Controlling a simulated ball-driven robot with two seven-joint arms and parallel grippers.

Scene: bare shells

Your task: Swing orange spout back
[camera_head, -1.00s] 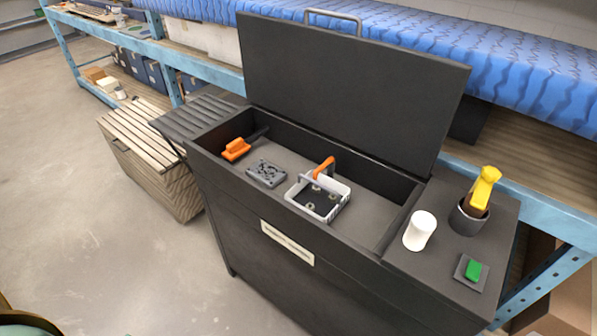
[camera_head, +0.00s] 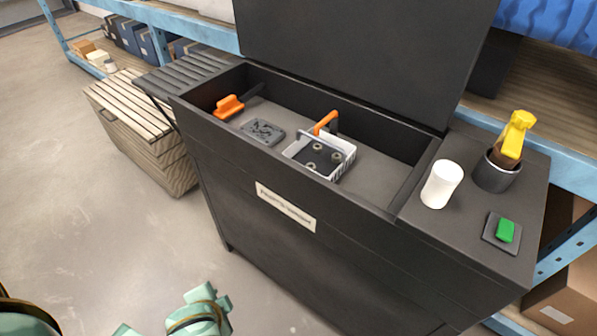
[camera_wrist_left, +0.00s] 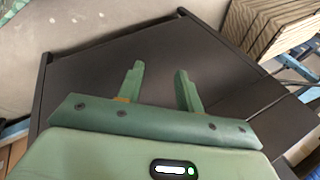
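The orange spout (camera_head: 325,122) rises on a dark post at the back of a white basket (camera_head: 333,168) inside the open black chest (camera_head: 290,255). It leans up to the right, and the basket hides its lower part. My left gripper (camera_wrist_left: 158,82) shows in the left wrist view with its two green fingers apart and nothing between them. A dark panel fills the view beyond the fingers, with no contact visible. Mint-green parts of my own body show at the bottom of the head view, below and left of the chest. My right gripper is not identifiable in any view.
An orange-handled tool (camera_head: 228,106) and a grey patterned block (camera_head: 262,131) lie in the chest. The raised lid (camera_head: 360,60) stands behind. A white cup (camera_head: 442,184), a yellow-topped item (camera_head: 516,135) in a dark pot and a green button (camera_head: 505,231) occupy the right-hand top. A slatted crate (camera_head: 140,140) stands left.

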